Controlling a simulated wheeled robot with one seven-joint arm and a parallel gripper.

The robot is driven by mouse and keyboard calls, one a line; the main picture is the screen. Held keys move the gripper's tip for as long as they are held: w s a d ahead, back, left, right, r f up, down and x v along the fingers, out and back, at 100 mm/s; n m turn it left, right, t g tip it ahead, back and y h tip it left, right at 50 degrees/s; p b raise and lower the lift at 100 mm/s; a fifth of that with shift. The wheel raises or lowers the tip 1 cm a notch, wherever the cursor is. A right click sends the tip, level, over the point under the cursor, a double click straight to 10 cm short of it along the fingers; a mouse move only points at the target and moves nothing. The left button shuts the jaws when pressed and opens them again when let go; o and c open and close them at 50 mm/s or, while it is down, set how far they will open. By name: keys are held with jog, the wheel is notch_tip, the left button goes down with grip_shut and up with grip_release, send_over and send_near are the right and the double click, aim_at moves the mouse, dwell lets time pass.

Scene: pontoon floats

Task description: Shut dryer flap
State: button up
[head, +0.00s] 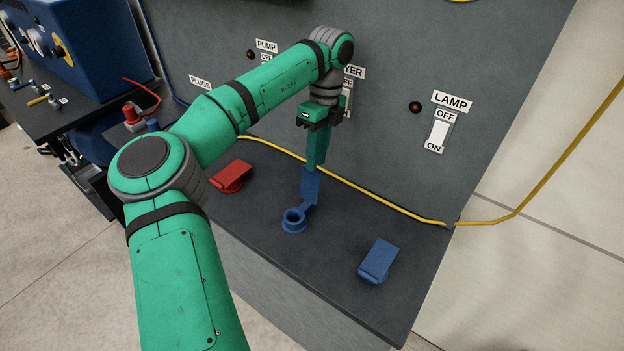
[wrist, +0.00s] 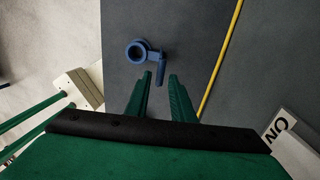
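The dryer's blue socket ring (head: 294,219) sits on the dark shelf below the partly hidden DRYER label. Its blue flap (head: 310,187) stands open, raised on the wall side of the ring. The wrist view shows the open round ring (wrist: 137,52) and the flap edge-on (wrist: 161,69) beside it. My gripper (head: 315,166) points down just above the flap's top edge. In the wrist view my gripper (wrist: 160,79) is open, with the flap's end showing in the gap between the fingertips. I cannot tell whether they touch it.
A red flap (head: 231,176) on the left and another blue flap (head: 378,261) on the right lie closed on the shelf (head: 340,285). A yellow cable (head: 370,195) runs along the back of the shelf. The LAMP switch (head: 438,132) is on the wall.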

send_over(311, 202)
jog(key=w, duration=0.1)
jog(key=f, duration=0.9)
jog(key=shift+d, duration=0.25)
grip_shut()
